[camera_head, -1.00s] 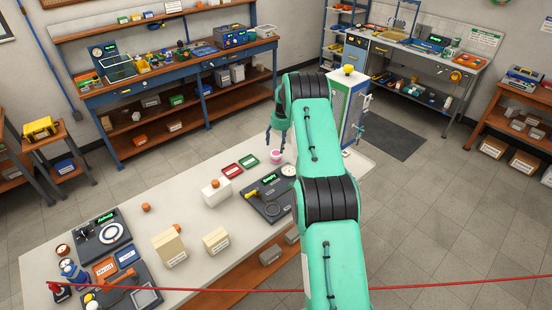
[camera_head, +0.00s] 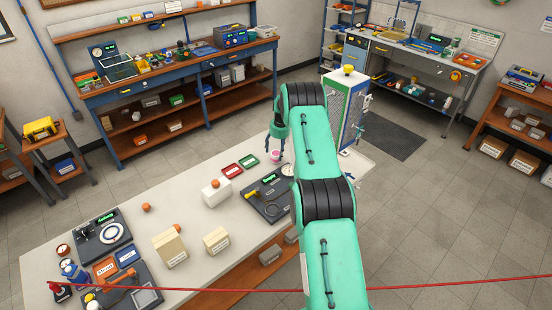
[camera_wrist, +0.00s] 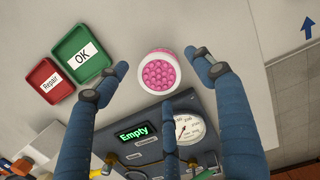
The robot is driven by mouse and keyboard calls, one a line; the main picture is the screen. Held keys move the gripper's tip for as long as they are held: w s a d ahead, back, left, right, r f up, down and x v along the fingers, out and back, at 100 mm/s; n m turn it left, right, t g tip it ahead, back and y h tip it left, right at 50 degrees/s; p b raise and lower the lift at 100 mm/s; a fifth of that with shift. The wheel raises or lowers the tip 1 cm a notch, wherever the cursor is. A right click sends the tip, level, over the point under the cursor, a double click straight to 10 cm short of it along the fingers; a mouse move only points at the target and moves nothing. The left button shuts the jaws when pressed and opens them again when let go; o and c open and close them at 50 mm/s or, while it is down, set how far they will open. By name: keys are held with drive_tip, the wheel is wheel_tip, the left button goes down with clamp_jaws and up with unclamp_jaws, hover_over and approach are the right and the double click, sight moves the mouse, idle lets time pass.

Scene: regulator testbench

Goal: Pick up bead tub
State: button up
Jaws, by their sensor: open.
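The bead tub (camera_wrist: 161,71) is a small round white tub full of pink beads, upright on the pale table. In the head view the tub (camera_head: 275,155) is near the table's far end, just below my gripper (camera_head: 276,143). In the wrist view my gripper (camera_wrist: 163,75) is open, with blue fingers at left and right and a third at the bottom. The tub lies between the fingertips in the picture, with gaps on both sides. I cannot tell the exact height of the fingers above the table.
A green OK tray (camera_wrist: 82,61) and a red Repair tray (camera_wrist: 46,87) lie left of the tub. A dark gauge panel (camera_wrist: 135,120) with an "Empty" display lies close below it. Bare table (camera_wrist: 215,25) is above and right.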

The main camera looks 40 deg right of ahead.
sight(276, 153)
drive_tip(key=shift+w+a+f, duration=0.1)
drive_tip(key=shift+w+f, duration=0.1)
drive_tip(key=shift+f, duration=1.7)
drive_tip(key=c, duration=1.3)
